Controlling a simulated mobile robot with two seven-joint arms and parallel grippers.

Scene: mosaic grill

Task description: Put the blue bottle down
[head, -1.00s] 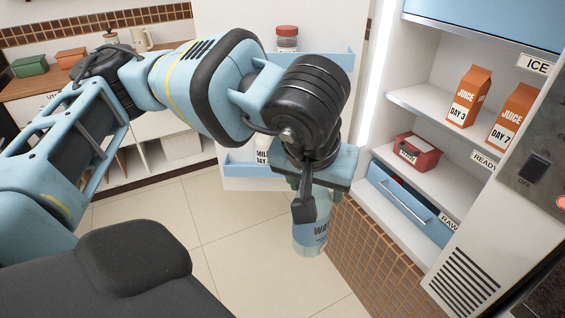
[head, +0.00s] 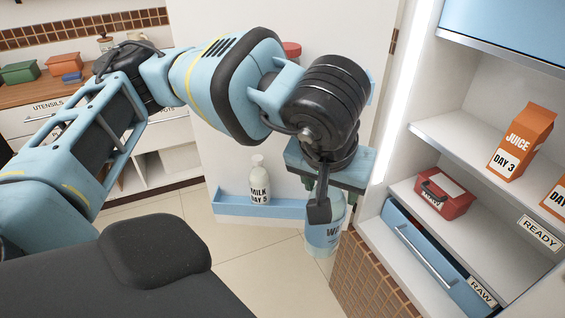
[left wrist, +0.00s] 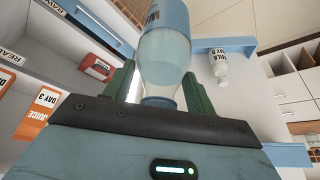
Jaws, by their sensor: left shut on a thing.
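The blue bottle (head: 324,236) hangs upright below my left gripper (head: 322,200) in the head view, in front of the fridge door's edge. It carries a label that starts with "WA". In the left wrist view the bottle (left wrist: 165,45) stands between the two green fingers of my left gripper (left wrist: 160,95), which is shut on it. The bottle is held in the air, above the floor and beside the open fridge. The wrist hides its top in the head view. My right gripper is not in view.
Fridge shelves at right hold juice cartons (head: 521,142), a red box (head: 445,193) and a blue drawer (head: 420,248) marked RAW. The open door's blue rack (head: 235,207) holds a milk bottle (head: 259,182). A counter (head: 30,92) with small boxes stands at left.

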